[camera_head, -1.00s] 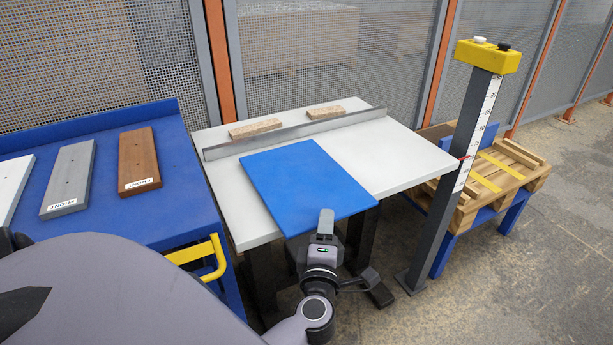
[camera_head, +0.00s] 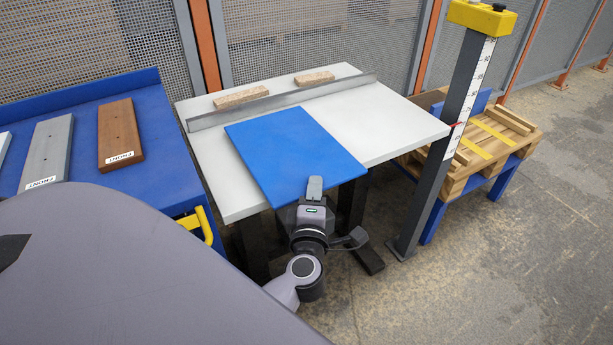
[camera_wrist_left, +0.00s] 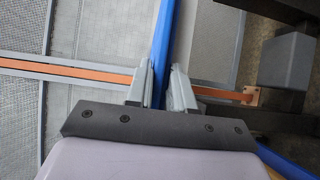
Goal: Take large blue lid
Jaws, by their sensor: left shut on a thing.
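The large blue lid (camera_head: 290,150) is a flat blue panel lying over the white table (camera_head: 385,140), its near corner sticking out past the table's front edge. My left gripper (camera_head: 314,190) is at that near edge, shut on the lid. In the left wrist view the lid shows edge-on as a blue strip (camera_wrist_left: 163,45) between the two fingers of the gripper (camera_wrist_left: 163,85). My right gripper is not in view.
A metal rail (camera_head: 280,101) and two wooden blocks are at the table's back. A blue bench (camera_head: 80,105) with several boards stands left. A post (camera_head: 440,140) with a scale stands right, before a pallet (camera_head: 480,140). Mesh fencing is behind.

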